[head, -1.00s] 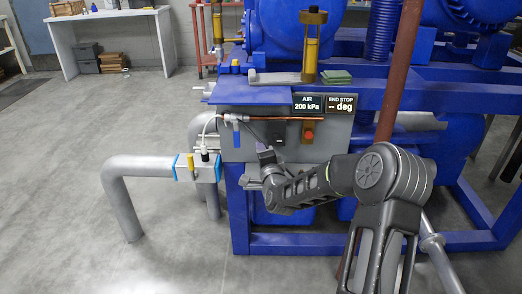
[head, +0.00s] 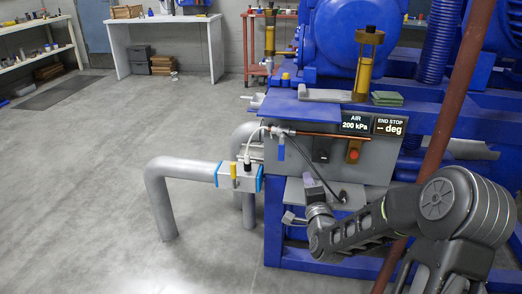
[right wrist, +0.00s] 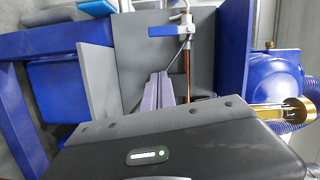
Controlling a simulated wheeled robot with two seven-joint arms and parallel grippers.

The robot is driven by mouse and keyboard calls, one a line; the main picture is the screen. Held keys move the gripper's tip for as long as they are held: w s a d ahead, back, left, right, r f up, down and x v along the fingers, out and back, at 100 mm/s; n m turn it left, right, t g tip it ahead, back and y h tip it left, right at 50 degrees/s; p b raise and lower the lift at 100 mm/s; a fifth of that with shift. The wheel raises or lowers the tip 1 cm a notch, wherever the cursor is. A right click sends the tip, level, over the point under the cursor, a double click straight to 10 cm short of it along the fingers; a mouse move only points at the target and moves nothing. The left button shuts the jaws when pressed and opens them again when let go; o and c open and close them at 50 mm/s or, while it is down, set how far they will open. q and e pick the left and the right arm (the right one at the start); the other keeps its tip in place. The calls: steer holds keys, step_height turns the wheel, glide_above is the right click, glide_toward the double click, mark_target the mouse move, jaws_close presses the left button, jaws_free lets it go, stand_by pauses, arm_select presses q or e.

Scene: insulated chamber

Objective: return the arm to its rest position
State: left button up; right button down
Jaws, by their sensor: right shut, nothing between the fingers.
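My right arm (head: 375,222) comes in from the lower right in the head view and reaches to the front of the grey panel (head: 325,150). A blue-handled valve (right wrist: 175,29) with a copper pipe shows beyond the fingers. My left gripper is not in view.
A brown-red post (head: 452,105) stands beside my arm. A grey pipe (head: 160,200) with a white-and-blue valve block (head: 238,176) is left of the panel. Floor further left is clear.

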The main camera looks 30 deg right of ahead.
steer(key=s+a+f+n+g+y, duration=0.35)
steer(key=a+f+n, duration=0.35)
steer(key=f, duration=0.5)
steer(key=s+a+f+n+g+y, duration=0.35)
steer(key=a+f, duration=0.55)
steer(key=f, duration=0.3)
steer(key=s+a+f+n+g+y, duration=0.2)
steer(key=s+a+f+n+g, duration=0.3)
steer(key=s+a, duration=0.55)
steer(key=s+a+f+n+g+y, duration=0.2)
steer(key=s+a+f+n+g, duration=0.2)
steer(key=s+a+f, duration=0.55)
step_height(320, 180, up, 22)
steer(key=s+a+p, duration=0.1)
steer(key=s+p, duration=0.1)
steer(key=p, duration=1.7)
steer(key=shift+s+t+p, duration=0.25)
steer(key=shift+t+p, duration=0.05)
steer(key=shift+p, duration=0.1)
steer(key=shift+m, duration=0.25)
